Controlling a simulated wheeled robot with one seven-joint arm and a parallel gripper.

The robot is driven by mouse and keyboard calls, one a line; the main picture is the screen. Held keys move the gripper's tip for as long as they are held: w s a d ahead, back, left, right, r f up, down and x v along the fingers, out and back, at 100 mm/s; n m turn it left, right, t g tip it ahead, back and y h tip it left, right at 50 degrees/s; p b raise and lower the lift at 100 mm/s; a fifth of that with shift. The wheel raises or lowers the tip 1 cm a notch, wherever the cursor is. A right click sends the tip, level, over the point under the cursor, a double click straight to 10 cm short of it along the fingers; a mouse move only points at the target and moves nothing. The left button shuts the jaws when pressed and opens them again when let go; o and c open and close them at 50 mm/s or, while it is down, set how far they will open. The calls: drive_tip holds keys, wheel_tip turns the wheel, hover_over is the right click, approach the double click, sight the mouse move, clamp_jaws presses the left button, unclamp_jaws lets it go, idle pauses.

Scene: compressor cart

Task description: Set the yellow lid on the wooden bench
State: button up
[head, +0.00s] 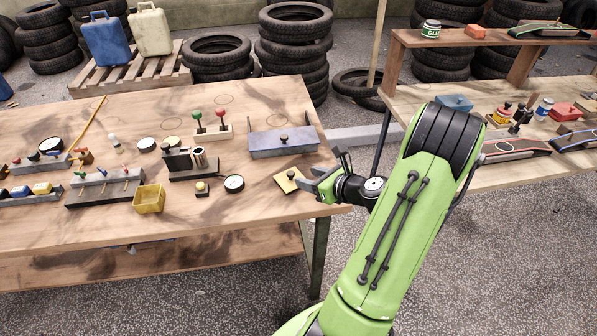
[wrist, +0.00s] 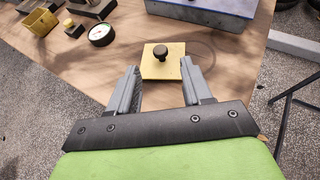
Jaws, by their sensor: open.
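The yellow lid (head: 288,183) is a flat square plate with a dark round knob. It lies on the wooden bench (head: 120,225), near the bench's right end. In the wrist view the lid (wrist: 157,68) is just beyond my fingertips, with its knob roughly in line with the gap between them. My gripper (head: 318,180) is open and empty, right of the lid in the head view. It also shows in the wrist view (wrist: 163,75), with its two grey fingers apart. I cannot tell whether a fingertip touches the lid.
A blue-grey box (head: 283,143) with a knob stands behind the lid. A round gauge (head: 234,184) and a yellow open bin (head: 149,198) are to the left. The bare bench front is clear. A second bench with shelf (head: 405,95) is at the right.

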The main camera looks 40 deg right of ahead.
drive_tip(key=p+v, duration=0.1)
drive_tip(key=v, duration=0.4)
drive_tip(key=w+a+r+n+g+y, duration=0.2)
drive_tip(key=a+n+g, duration=0.1)
drive_tip(key=a+n, duration=0.55)
drive_tip(key=w+a+r+n+g+y, duration=0.1)
drive_tip(key=a+r+n+g, duration=0.15)
drive_tip(key=a+n, duration=0.6)
drive_tip(key=s+a+r+n+g+h, duration=0.1)
drive_tip(key=s+a+r+n, duration=0.3)
drive_tip(key=n, duration=0.5)
drive_tip(key=s+a+r+n+h, duration=0.1)
drive_tip(key=s+a+r+n, duration=0.4)
drive_tip(key=s+n, duration=0.3)
drive_tip(key=shift+s+a+n+g+h, duration=0.4)
drive_tip(key=shift+a+n, duration=0.3)
drive_tip(key=shift+n, duration=0.4)
wheel_tip(320, 180, up, 9)
drive_tip(key=p, duration=0.9)
